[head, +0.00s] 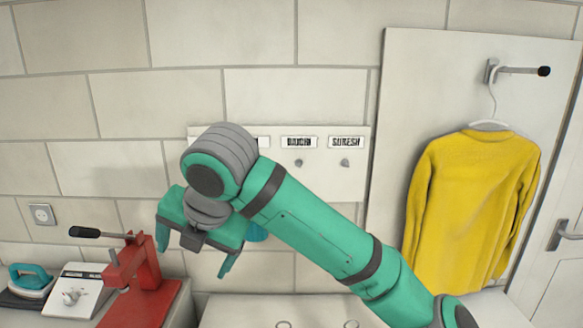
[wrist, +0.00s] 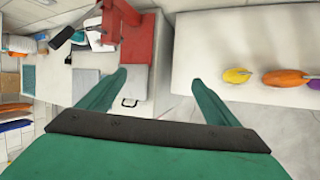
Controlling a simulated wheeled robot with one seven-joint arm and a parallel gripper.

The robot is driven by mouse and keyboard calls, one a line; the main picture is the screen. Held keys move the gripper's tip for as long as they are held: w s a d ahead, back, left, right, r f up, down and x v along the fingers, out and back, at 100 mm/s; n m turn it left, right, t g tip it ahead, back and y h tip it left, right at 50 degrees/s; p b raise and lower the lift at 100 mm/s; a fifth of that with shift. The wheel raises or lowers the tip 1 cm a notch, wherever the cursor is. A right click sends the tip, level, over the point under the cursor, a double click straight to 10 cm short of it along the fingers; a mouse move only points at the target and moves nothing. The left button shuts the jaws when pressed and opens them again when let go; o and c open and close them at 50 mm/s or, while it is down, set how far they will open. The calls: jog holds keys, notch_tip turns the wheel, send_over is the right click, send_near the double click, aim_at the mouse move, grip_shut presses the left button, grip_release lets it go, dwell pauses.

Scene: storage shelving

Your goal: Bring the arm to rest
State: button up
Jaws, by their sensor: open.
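My green arm reaches up and left across the head view, bent at a grey joint. My gripper (head: 194,252) hangs at its end in front of the tiled wall, right of a red press. The wrist view shows my gripper (wrist: 159,80) with its two fingers wide apart and nothing between them. Below them are a white cabinet top and a pale counter, with a gap between the two.
The red press (head: 145,268) with a black-handled lever stands close left of my gripper. A label rail (head: 360,162) with pegs is on the wall behind my arm. A yellow sweater (head: 470,205) hangs at right. An iron (head: 30,280) sits far left.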

jog(key=w+a+f+m+t+y, duration=0.45)
jog(key=a+f+m+y, duration=0.4)
jog(key=m, duration=0.25)
jog(key=s+d+f+m+t+h, duration=0.25)
jog(key=d+f+m+t, duration=0.2)
jog(key=f+m, duration=0.5)
jog(key=s+d+f+m+t+h, duration=0.25)
jog(key=d+f+m, duration=0.45)
jog(key=f, duration=0.4)
jog(key=s+d+f+m+h, duration=0.35)
jog(key=s+f, duration=0.25)
jog(key=s, duration=0.2)
jog(key=s+d+f+m+h, duration=0.3)
jog(key=s+d+f, duration=0.1)
jog(key=s+f, duration=0.25)
jog(key=s+d, duration=0.3)
jog(key=s, duration=0.7)
jog(key=s+d+h, duration=0.1)
jog(key=s+d, duration=0.3)
jog(key=s, duration=0.6)
jog(key=shift+s+d+r+g+h, duration=0.15)
jog(key=shift+s+g+h, duration=0.15)
jog(key=shift+s+g, duration=0.1)
